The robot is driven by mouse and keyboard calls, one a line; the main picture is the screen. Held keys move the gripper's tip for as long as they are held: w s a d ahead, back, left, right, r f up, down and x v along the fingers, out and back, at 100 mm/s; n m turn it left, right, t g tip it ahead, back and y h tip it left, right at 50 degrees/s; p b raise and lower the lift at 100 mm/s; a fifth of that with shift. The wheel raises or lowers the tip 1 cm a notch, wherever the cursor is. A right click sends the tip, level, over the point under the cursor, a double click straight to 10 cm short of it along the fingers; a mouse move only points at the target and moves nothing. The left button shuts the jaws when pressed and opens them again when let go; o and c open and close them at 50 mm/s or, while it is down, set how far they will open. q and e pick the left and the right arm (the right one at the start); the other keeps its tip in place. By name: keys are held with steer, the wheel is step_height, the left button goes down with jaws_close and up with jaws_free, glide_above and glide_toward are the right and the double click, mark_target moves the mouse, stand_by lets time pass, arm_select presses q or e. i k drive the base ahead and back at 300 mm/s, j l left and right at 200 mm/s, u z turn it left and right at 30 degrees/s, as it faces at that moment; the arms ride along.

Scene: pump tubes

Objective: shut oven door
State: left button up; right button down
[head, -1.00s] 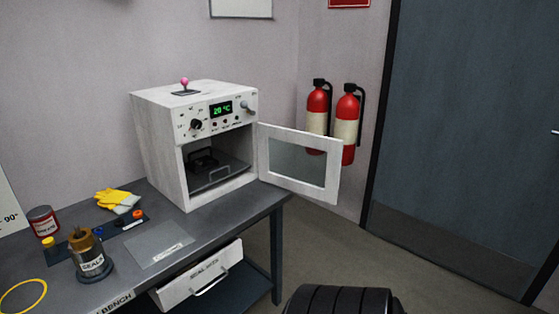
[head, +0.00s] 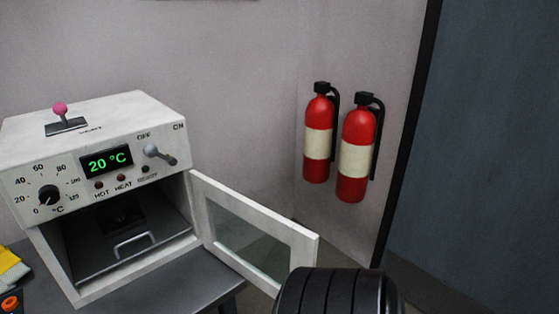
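The white oven (head: 100,150) stands on the grey bench at the left of the head view. Its door (head: 301,247) is hinged on the oven's right side and swung wide open to the right, with a glass window (head: 245,240) in a white frame. The cavity is open to view, with a dark tray (head: 135,262) with a metal handle inside. The display reads 20 °C. Neither of my grippers is in view. A black ribbed part at the bottom, likely mine, covers the door's lower right corner.
Two red fire extinguishers (head: 318,140) (head: 356,150) hang on the wall behind the open door. A dark blue-grey door (head: 480,150) fills the right side. The bench top (head: 185,285) shows below the oven, with yellow gloves (head: 10,268) at its left edge.

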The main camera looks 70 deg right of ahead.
mark_target(303, 243)
steer(key=k+l, duration=0.1)
steer(key=l, duration=0.8)
steer(key=k+l, duration=0.1)
steer(key=l, duration=1.65)
steer(key=k, duration=0.05)
